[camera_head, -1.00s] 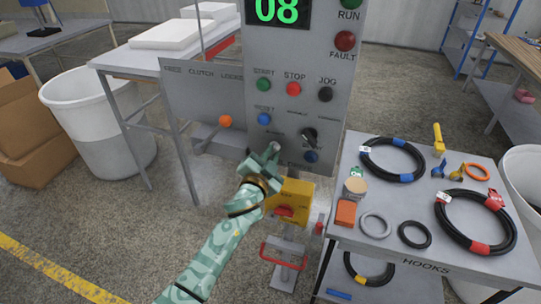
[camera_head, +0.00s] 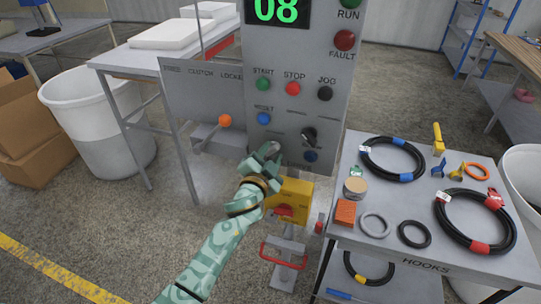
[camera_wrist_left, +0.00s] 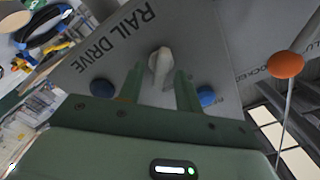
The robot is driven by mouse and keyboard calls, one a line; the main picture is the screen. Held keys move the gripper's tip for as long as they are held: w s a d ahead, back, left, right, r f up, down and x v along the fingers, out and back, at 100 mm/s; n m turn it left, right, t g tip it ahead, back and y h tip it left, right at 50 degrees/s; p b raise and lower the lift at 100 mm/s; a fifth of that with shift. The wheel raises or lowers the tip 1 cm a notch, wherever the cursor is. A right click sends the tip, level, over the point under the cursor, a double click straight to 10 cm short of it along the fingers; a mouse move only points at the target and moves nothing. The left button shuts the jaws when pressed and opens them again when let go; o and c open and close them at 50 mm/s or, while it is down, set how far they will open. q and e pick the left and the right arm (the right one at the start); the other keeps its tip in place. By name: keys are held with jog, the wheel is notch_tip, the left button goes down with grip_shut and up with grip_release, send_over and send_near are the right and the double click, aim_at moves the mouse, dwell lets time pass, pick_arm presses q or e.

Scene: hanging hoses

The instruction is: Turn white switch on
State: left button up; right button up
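The white switch (camera_wrist_left: 160,66) is a pale lever-like knob on the grey control panel (camera_wrist_left: 85,60). In the left wrist view it stands between the tips of my left gripper's two green fingers, with gaps visible on both sides. My left gripper (camera_wrist_left: 160,82) is open. In the head view the left gripper (camera_head: 268,158) is at the lower part of the panel and largely hides the switch. I cannot tell how far the fingers reach around the knob. My right gripper is not in view.
An orange-tipped lever (camera_head: 225,121) is left. A yellow box (camera_head: 294,192) is below.

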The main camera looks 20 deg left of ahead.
pick_arm(q)
jog(key=shift+s, duration=0.1)
jog(key=shift+s, duration=0.35)
jog(key=s+p, duration=0.1)
jog(key=s, duration=1.4)
jog(key=shift+s+a, duration=0.2)
jog(key=shift+a, duration=0.1)
